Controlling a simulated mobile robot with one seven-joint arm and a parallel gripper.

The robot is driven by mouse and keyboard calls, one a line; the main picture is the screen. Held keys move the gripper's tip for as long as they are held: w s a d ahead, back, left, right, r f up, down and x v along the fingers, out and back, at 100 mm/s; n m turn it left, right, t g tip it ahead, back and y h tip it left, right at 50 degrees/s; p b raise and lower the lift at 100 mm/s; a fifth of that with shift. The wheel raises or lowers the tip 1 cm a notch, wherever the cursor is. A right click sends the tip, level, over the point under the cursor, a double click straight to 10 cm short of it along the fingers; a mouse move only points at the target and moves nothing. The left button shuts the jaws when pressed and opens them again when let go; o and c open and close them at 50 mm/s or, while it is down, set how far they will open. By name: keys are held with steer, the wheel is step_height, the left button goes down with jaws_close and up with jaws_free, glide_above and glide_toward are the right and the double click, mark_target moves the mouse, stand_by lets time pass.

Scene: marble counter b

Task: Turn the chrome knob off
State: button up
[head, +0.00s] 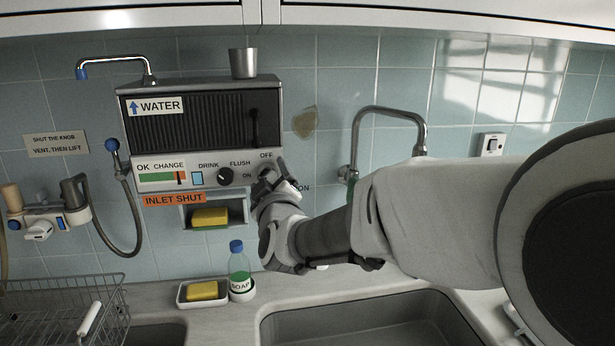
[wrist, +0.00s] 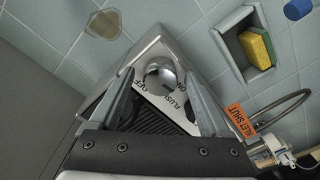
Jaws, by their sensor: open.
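The chrome knob (wrist: 160,74) sits on the front panel of the water unit (head: 200,130), with OFF and ON printed around it. In the wrist view it lies between the two fingers of my gripper (wrist: 160,85), which are open, one on each side. I cannot tell whether either finger touches it. In the head view my gripper (head: 275,178) is at the right end of the panel and hides most of the knob. The pointing direction of the knob is not clear.
A black knob (head: 225,176) marked DRINK and FLUSH is just left. Below are an orange INLET SHUT label (head: 174,199) and a niche with a yellow sponge (head: 210,217). A steel cup (head: 243,63) stands on the unit. A soap bottle (head: 239,268) stands by the sink.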

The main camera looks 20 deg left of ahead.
jaws_close()
stand_by(0.3)
steer(key=shift+f+m+b, duration=0.1)
steer(key=shift+m+b, duration=0.2)
steer(key=shift+b, duration=0.15)
steer(key=m+b, duration=0.3)
steer(key=b, duration=0.1)
steer(key=shift+f+m, duration=0.15)
steer(key=shift+m, duration=0.25)
steer(key=m+b, duration=0.4)
steer(key=m, duration=0.1)
steer(key=shift+m, duration=0.3)
steer(key=m+b, duration=0.3)
steer(key=m, duration=0.1)
steer(key=shift+m+t, duration=0.3)
steer(key=shift+t, duration=0.1)
steer(key=m, duration=0.2)
steer(key=m+b, duration=0.1)
steer(key=m, duration=0.1)
steer(key=m+b, duration=0.1)
steer(key=shift+r+m, duration=0.25)
steer(key=shift+m, duration=0.15)
